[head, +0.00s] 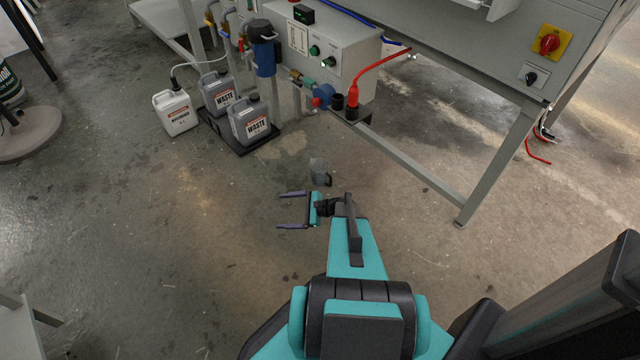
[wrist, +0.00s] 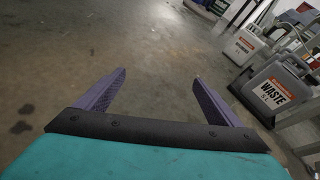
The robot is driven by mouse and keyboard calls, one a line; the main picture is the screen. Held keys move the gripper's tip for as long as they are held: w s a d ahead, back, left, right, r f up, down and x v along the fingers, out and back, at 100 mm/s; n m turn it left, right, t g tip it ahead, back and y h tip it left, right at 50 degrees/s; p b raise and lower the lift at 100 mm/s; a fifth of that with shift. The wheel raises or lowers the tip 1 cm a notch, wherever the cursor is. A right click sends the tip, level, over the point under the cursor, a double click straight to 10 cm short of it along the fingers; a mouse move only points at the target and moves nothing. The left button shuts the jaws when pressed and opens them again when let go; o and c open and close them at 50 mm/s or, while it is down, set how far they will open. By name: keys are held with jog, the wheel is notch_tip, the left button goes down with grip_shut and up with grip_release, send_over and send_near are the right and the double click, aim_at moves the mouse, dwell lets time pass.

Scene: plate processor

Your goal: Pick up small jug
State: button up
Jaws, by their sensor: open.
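My gripper (head: 279,210) is open and empty above the floor, its two fingers pointing left in the head view. The fingers also show in the wrist view (wrist: 158,78), with bare floor between and beyond them. A small grey jug-like thing (head: 318,167) with a dark part at its lower right shows just above the gripper's base in the head view. It is beside the gripper, not between the fingers. I cannot tell whether it stands on the floor or how far below the gripper it is. It does not show in the wrist view.
Two grey waste canisters (head: 250,122) stand on a black tray (head: 236,147), with a white canister (head: 175,112) to their left. One waste canister shows at right in the wrist view (wrist: 272,92). A metal frame leg (head: 497,165) stands at right. Floor left of the gripper is clear.

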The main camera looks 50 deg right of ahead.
jog(key=s+d+f+m+t+h+b, duration=0.1)
jog(key=d+f+m+t+h+b, duration=0.15)
jog(key=d, duration=0.55)
jog(key=s+d+f+m+t+h+b, duration=0.15)
jog(key=d+m, duration=0.25)
jog(key=d, duration=0.5)
jog(key=m+t+h+b, duration=0.3)
jog(key=m+h, duration=0.2)
send_near(329, 174)
jog(key=shift+w+d+r+n, duration=0.1)
jog(key=shift+w+r+n, duration=0.15)
jog(key=shift+w+r, duration=0.1)
jog(key=shift+w, duration=0.1)
jog(key=w+b, duration=0.1)
jog(key=w, duration=0.2)
jog(key=w+b, duration=0.1)
jog(key=w, duration=0.3)
jog(key=shift+d+f, duration=0.1)
jog(key=shift+f, duration=0.05)
jog(key=shift+w+b, duration=0.3)
jog(key=shift+w, duration=0.45)
jog(key=shift+w, duration=0.15)
